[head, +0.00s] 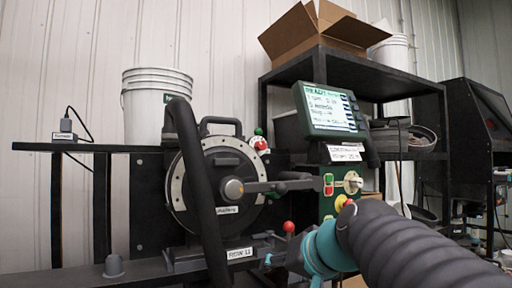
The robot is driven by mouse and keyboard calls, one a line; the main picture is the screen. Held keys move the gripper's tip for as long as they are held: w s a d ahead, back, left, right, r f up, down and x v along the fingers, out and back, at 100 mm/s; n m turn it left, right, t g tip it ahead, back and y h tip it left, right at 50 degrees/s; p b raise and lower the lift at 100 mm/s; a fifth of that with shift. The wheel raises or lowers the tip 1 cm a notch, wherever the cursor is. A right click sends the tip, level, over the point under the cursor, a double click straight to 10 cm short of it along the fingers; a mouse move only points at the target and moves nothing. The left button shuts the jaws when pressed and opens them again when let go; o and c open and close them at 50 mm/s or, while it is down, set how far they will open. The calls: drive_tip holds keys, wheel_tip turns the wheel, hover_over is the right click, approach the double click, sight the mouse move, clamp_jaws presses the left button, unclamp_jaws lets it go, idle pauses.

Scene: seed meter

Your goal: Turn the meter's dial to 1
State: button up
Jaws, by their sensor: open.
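The meter (222,182) is a dark round unit with a pale dotted rim, left of the middle in the head view. A grey hub (233,189) at its centre carries a bar that reaches right. A smaller pale knob (353,182) sits on the green control panel (328,203). I cannot tell which is the dial, and no setting is readable. My arm comes in from the lower right in a dark ribbed cover, with a teal wrist. My gripper (287,264) is low, below the bar and right of the meter's base. It looks open and apart from the meter; its tips are hard to make out.
A thick dark hose (195,165) runs down across the meter's left. A red ball knob (289,227) stands beside my wrist. A display (330,110) is above the panel. A white bucket (155,105) and a cardboard box (318,32) sit on shelves.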

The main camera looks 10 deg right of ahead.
drive_tip(key=w+d+r+m+t+y, duration=0.1)
drive_tip(key=w+r, duration=0.2)
drive_tip(key=r, duration=0.3)
drive_tip(key=w+d+r+t, duration=0.2)
drive_tip(key=w+r, duration=0.1)
drive_tip(key=r, duration=0.3)
drive_tip(key=t+y, duration=0.1)
drive_tip(key=t, duration=0.2)
approach(263, 145)
drive_tip(key=shift+m, duration=0.4)
drive_tip(key=p+x, duration=0.3)
drive_tip(key=x, duration=0.6)
drive_tip(key=shift+w+p, duration=0.15)
drive_tip(key=shift+p, duration=0.2)
clamp_jaws()
